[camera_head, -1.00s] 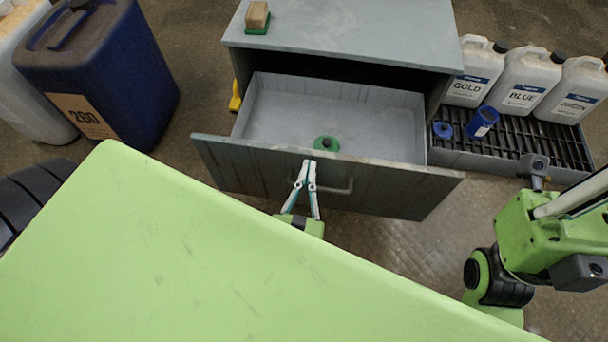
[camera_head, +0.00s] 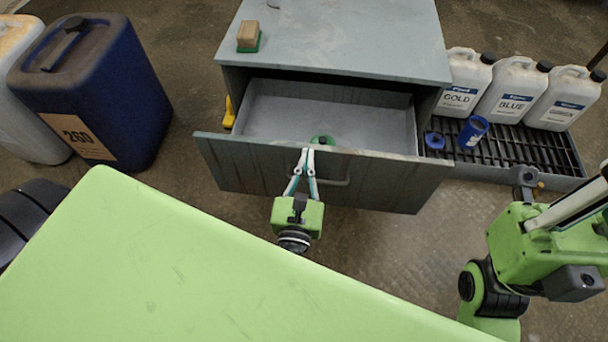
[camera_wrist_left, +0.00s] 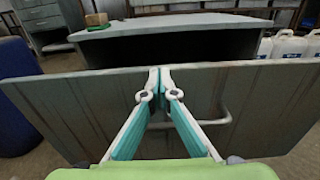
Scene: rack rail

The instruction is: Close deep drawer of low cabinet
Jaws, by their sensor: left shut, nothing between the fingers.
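The low grey cabinet (camera_head: 340,40) stands ahead of me with its deep drawer (camera_head: 405,180) partly pulled out. Exact contact is unclear. The right arm shows at the right edge, its fingertips not visible.
A wooden block on a green base (camera_head: 248,37) rests on the cabinet top. A blue canister (camera_head: 95,90) stands at left. White jugs (camera_head: 510,90) and a blue cup (camera_head: 473,132) stand on a black grate (camera_head: 520,150) right of the cabinet. A yellow object (camera_head: 229,112) lies beside the cabinet.

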